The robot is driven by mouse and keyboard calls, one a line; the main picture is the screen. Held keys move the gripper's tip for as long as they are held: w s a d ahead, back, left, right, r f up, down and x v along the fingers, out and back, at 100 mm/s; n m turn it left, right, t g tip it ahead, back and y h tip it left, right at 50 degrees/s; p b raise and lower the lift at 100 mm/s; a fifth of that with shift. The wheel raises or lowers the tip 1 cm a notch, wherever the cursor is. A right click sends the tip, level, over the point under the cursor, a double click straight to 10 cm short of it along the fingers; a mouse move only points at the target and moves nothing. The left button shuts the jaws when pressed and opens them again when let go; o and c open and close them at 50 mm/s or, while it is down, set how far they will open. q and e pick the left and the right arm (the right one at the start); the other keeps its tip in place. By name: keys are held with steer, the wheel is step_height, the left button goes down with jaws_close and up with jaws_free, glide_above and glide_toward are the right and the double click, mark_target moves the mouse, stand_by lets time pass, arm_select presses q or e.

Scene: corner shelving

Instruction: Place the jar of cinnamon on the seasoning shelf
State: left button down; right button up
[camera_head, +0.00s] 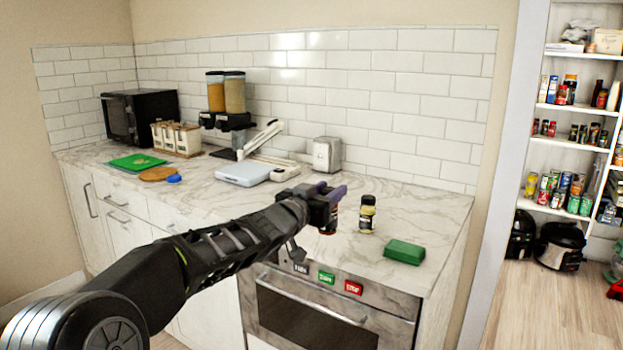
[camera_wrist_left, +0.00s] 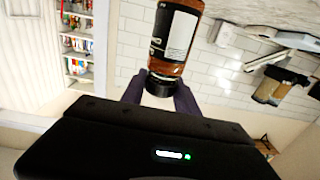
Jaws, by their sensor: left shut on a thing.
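My left gripper (camera_head: 330,195) is shut on a jar of brown-orange spice (camera_head: 329,227), held over the counter near its front edge. In the left wrist view the jar (camera_wrist_left: 175,40) shows a white label and a black cap, with the fingers of the left gripper (camera_wrist_left: 160,88) around the cap end. The label is too blurred to read, but the colour fits cinnamon. The white corner shelving (camera_head: 555,143) stands at the far right, with small spice jars on its middle shelf. My right gripper is out of view.
On the marble counter (camera_head: 420,193), a yellow jar with a black cap (camera_head: 367,215) stands right of my gripper, beside a green block (camera_head: 404,252). A toaster (camera_head: 327,154), white scale (camera_head: 243,173) and dispensers (camera_head: 225,92) stand behind. A rice cooker (camera_head: 560,247) sits below the shelves.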

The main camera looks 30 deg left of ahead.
arm_select(q)
steer(key=s+d+f+p, duration=0.2)
steer(key=d+f+p, duration=0.2)
steer(key=d+f, duration=0.6)
steer(key=s+d+f+h+p, duration=0.1)
steer(key=d+f+p, duration=0.4)
steer(key=d+f, duration=0.6)
steer(key=shift+s+d+f+m, duration=0.3)
steer(key=shift+s+d, duration=0.4)
steer(key=shift+s, duration=0.2)
